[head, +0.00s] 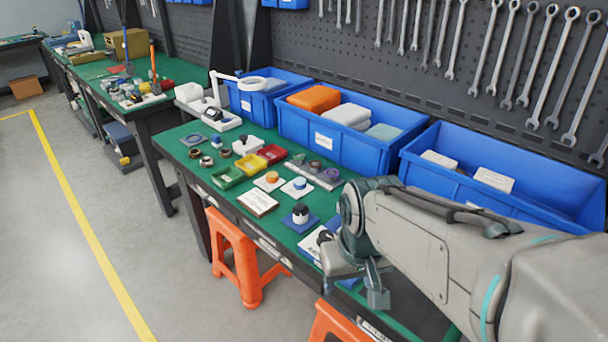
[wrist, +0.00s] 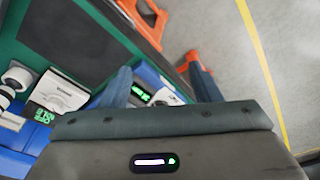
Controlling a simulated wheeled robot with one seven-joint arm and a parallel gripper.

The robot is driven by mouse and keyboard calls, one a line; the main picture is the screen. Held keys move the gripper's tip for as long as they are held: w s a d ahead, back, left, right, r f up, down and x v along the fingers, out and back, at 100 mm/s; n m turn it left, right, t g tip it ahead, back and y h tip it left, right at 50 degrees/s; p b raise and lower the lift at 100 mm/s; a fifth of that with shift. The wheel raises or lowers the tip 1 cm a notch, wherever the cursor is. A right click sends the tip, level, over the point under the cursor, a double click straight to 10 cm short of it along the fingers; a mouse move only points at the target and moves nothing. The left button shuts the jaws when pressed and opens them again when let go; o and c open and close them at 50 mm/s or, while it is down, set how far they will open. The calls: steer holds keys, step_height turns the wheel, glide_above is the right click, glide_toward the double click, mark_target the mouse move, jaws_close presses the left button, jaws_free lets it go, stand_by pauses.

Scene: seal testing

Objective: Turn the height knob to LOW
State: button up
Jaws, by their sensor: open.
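My gripper (head: 356,284) is at the front edge of the green bench in the head view, partly covered by my arm. In the wrist view my gripper (wrist: 160,70) has its two blue-grey fingers spread, with nothing held between them. A blue unit with green lit characters (wrist: 142,95) shows between and behind the fingers, partly hidden by the gripper body. A white round knob (wrist: 17,78) is at the left of the wrist view, apart from the fingers. A black-and-white knob on a blue plate (head: 300,214) stands on the bench. I cannot read which is the height knob or its setting.
Blue bins (head: 337,139) line the back of the bench. Green, yellow and red trays (head: 227,177) and several small parts lie left of my arm. An orange stool (head: 232,255) stands below the front edge. Grey floor is clear to the left.

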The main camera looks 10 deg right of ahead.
steer(key=w+r+n+p, duration=0.2)
steer(key=w+r+p, duration=0.2)
steer(key=r+p, duration=0.85)
steer(key=n+g+h+b, duration=0.2)
steer(key=n+g+h, duration=0.2)
steer(key=n, duration=0.9)
glide_above(325, 234)
steer(key=w+a, duration=0.2)
steer(key=a, duration=0.3)
step_height(325, 234, down, 10)
steer(key=x, duration=0.4)
steer(key=p+x, duration=0.1)
steer(key=x, duration=0.3)
steer(key=p+x, duration=0.1)
steer(key=x, duration=0.4)
steer(key=shift+w+f, duration=0.1)
steer(key=shift+w, duration=0.15)
steer(key=c, duration=1)
